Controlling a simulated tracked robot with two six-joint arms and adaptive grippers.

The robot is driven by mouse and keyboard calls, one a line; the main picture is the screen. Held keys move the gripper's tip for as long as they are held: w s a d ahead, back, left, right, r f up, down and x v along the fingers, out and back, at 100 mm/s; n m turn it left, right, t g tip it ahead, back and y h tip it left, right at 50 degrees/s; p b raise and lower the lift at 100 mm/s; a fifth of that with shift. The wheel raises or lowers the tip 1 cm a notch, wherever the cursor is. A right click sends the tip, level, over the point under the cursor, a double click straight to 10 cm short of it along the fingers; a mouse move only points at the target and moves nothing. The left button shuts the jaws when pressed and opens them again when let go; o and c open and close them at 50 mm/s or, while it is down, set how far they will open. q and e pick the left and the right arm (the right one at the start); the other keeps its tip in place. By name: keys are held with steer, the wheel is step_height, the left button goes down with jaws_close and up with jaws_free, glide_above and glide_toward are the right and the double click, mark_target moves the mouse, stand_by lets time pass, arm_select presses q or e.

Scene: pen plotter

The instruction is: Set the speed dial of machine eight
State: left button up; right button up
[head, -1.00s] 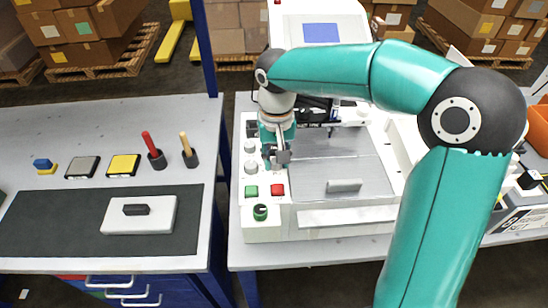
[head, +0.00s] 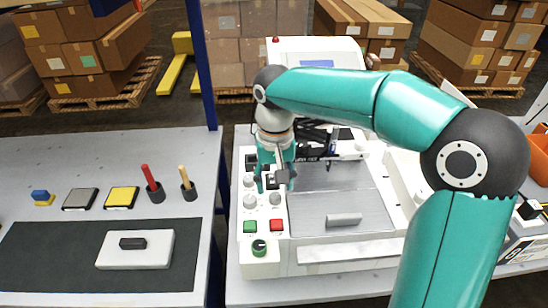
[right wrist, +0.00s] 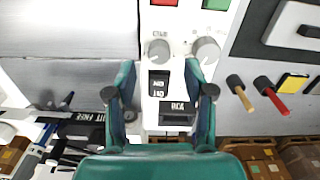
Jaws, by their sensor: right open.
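I cannot read which is the speed dial. My right gripper (head: 276,182) points down over the panel, just behind the knobs. In the right wrist view its fingers (right wrist: 158,72) are spread and empty, on either side of a black switch (right wrist: 158,83). My left gripper is not in view.
A green button (head: 250,226) and a red button (head: 276,225) sit in front of the knobs. The left table holds a red-handled tool (head: 151,178), a yellow block (head: 122,197) and a dark mat (head: 60,255).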

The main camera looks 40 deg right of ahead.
mark_target(274, 195)
step_height(274, 195, up, 8)
stand_by(0.7)
